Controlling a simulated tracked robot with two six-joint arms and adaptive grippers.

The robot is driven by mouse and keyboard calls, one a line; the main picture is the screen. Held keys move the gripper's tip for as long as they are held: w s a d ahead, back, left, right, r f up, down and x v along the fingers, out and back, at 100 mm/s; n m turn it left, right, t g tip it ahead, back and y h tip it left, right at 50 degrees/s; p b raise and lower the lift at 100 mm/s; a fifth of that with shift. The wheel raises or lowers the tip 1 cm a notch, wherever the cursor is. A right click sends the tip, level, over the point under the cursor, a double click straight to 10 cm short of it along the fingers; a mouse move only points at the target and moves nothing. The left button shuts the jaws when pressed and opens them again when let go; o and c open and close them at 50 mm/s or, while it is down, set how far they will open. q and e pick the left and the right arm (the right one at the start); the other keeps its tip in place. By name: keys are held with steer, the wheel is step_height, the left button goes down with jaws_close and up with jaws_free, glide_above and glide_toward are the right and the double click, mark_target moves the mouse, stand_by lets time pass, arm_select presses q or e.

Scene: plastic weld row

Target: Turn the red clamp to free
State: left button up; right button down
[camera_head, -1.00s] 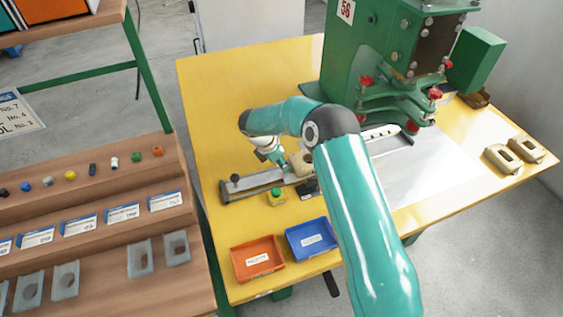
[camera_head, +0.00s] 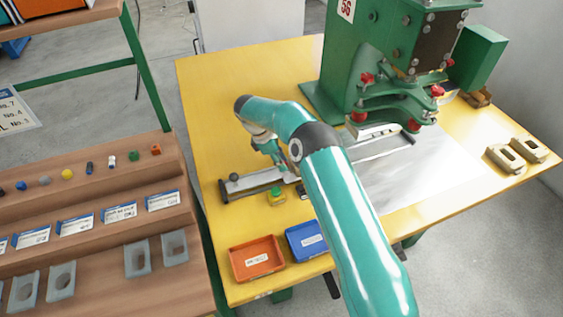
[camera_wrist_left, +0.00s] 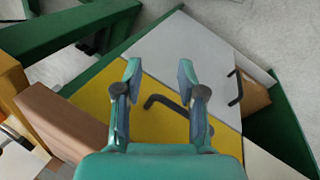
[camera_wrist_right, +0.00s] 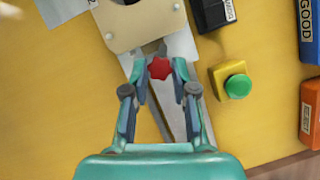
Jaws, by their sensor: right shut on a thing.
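The red clamp (camera_wrist_right: 160,68) is a small star-shaped red knob on a grey rail, seen in the right wrist view. My right gripper (camera_wrist_right: 160,72) is shut on it, with one fingertip on each side. In the head view my right gripper (camera_head: 277,160) reaches down to the rail (camera_head: 247,185), and the clamp is hidden there. A beige fixture (camera_wrist_right: 125,38) with a dark hole sits just beyond the clamp. My left gripper (camera_wrist_left: 160,85) is open and empty in its wrist view; it is not visible in the head view.
A green button on a yellow box (camera_wrist_right: 236,85) is close to the right of my gripper. An orange tray (camera_head: 257,258) and a blue tray (camera_head: 307,240) lie at the table's front. The green press (camera_head: 385,70) stands behind, with other red knobs.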

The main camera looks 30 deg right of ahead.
steer(key=shift+w+d+r+m+g+y+p, duration=0.1)
steer(key=shift+m+g+y, duration=0.1)
steer(key=shift+m, duration=0.55)
steer(key=shift+w+f+m+g+y+p, duration=0.1)
steer(key=shift+m+g+y, duration=0.1)
steer(key=shift+m, duration=0.5)
steer(key=shift+d+r+m+g+y+p, duration=0.1)
steer(key=shift+m+y, duration=0.1)
steer(key=shift+m, duration=0.55)
steer(key=c, duration=0.9)
jaws_free()
steer(key=shift+s, duration=0.1)
